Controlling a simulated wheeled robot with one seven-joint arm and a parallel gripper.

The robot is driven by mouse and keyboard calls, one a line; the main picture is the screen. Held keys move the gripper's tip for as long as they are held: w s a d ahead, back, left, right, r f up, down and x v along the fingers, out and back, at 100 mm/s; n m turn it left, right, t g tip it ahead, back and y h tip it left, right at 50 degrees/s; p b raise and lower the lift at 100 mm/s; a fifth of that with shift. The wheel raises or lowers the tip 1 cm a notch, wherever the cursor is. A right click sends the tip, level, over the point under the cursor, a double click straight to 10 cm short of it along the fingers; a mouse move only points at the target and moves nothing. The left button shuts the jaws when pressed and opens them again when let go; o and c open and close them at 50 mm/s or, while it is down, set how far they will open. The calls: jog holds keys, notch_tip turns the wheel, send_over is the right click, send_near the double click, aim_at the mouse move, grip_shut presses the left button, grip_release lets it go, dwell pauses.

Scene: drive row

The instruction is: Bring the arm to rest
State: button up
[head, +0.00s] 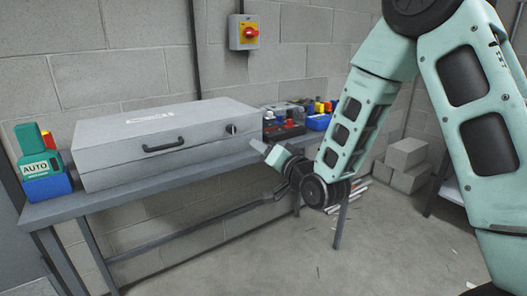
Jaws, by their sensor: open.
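My arm, pale green with dark joints, reaches down from the top right of the head view. Its forearm slants down to a dark wrist joint.
A green AUTO sign block (38,150) stands in a blue bin (47,187) at the bench's left end. Dark boxes and blue bins (318,121) sit at its right end. A yellow-red switch (244,32) is on the wall. Grey blocks (402,165) are stacked behind; the front floor is mostly clear.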

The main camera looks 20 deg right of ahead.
jog(key=s+a+r+n+g+p, duration=0.1)
jog(key=s+a+n+g+p, duration=0.55)
jog(key=s+a+g, duration=0.5)
jog(key=s+r+n+g+h+p, duration=0.1)
jog(key=s+r+n+g+p, duration=0.1)
jog(key=s, duration=1)
jog(key=s+d+r+n+g+h+p, duration=0.1)
jog(key=s+r+n+g+h+p, duration=0.1)
jog(key=s, duration=1)
jog(key=r+n+g, duration=0.1)
jog(key=n+g, duration=0.1)
jog(key=n, duration=0.1)
jog(key=shift+r+p, duration=0.2)
jog(key=shift+p, duration=0.1)
jog(key=shift+d, duration=0.1)
